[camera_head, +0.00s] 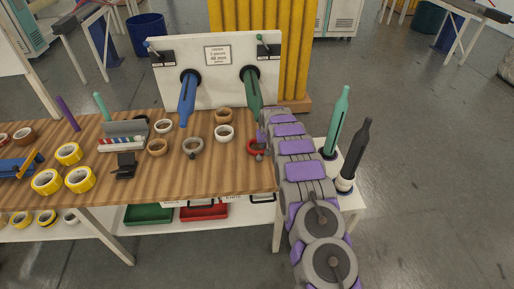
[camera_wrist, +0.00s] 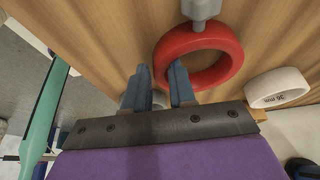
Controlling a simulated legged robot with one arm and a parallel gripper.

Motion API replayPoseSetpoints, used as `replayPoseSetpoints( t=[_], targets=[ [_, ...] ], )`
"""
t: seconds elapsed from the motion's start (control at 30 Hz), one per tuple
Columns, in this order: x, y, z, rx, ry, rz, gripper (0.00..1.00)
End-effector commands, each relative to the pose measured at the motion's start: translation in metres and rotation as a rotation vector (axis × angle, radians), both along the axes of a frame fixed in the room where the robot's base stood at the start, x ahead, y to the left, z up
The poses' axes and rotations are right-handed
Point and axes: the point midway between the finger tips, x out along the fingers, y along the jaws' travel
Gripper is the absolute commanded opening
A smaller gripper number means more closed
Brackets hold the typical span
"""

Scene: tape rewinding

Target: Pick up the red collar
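The red collar (camera_head: 252,148) lies at the right end of the wooden table (camera_head: 225,180), beside my arm. In the wrist view the red collar (camera_wrist: 230,62) is a thick ring with a grey metal piece (camera_wrist: 201,10) at its far edge. My gripper (camera_wrist: 160,80) is open, with a gap between its two blue-grey fingers. The right finger overlaps the collar's lower left part, and the left finger is just outside it. I cannot tell whether either finger touches the collar.
A white ring (camera_wrist: 280,88) marked 36 mm lies right of the collar. A white board (camera_head: 215,85) with a blue spindle (camera_head: 187,98) and a green spindle (camera_head: 252,88) stands behind. A teal cone (camera_head: 337,120) and a dark cone (camera_head: 355,150) stand right of my arm.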

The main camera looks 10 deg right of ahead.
Motion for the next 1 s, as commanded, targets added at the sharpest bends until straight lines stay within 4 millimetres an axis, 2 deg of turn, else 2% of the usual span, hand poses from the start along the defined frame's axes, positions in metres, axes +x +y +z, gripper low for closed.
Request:
replayPoseSetpoints(
  t=[0.03,0.23,0.77,1.0],
  targets=[
    [0.000,0.000,0.000,0.000,0.000,0.000,0.20],
    [0.000,0.000,0.000,0.000,0.000,0.000,0.01],
    [0.000,0.000,0.001,0.000,0.000,0.000,0.00],
    [0.001,0.000,0.022,0.000,-0.004,0.000,0.00]
  ],
)
